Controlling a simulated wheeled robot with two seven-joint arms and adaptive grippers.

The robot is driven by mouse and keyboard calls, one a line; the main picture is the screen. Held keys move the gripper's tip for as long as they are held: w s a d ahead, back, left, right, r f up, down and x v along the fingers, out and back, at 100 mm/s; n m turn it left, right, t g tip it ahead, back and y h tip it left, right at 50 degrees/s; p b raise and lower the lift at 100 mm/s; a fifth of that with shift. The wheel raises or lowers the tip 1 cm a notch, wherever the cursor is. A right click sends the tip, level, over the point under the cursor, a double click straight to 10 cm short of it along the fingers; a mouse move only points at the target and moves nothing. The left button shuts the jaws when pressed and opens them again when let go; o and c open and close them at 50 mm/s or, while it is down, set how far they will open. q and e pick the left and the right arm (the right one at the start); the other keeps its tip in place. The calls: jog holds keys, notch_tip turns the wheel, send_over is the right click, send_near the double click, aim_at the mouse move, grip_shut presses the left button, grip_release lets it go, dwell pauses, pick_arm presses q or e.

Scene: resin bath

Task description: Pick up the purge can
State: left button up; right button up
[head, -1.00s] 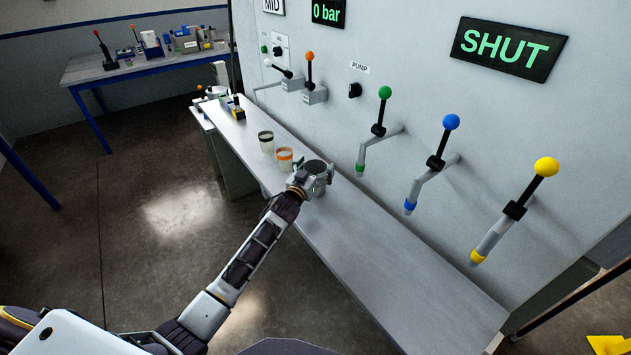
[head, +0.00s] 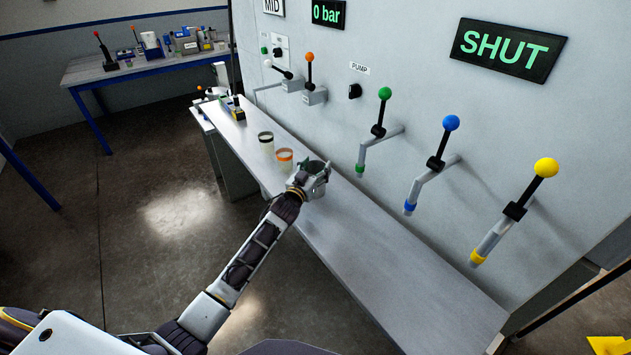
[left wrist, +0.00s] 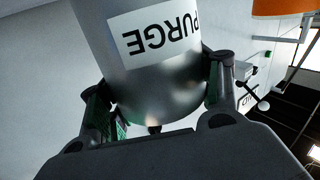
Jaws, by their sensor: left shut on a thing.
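The purge can is a grey metal can with a white PURGE label. In the left wrist view the can (left wrist: 160,75) fills the middle, between the two fingers of my left gripper (left wrist: 165,95). In the head view my left gripper (head: 312,181) is shut around the can (head: 316,167) over the long bench. The fingers touch both sides of the can. I cannot tell from the head view whether its base is clear of the bench. My right gripper is not in view.
A cup with an orange band (head: 285,160) and a cup with a dark rim (head: 266,142) stand just left of the can on the bench (head: 390,265). Spouts with green (head: 385,93), blue (head: 451,123) and yellow (head: 546,167) lever knobs jut from the wall. The bench's right part is clear.

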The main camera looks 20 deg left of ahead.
pick_arm(q)
notch_tip(320, 180, up, 10)
jog(key=b, duration=0.1)
dwell(0.8)
dwell(0.4)
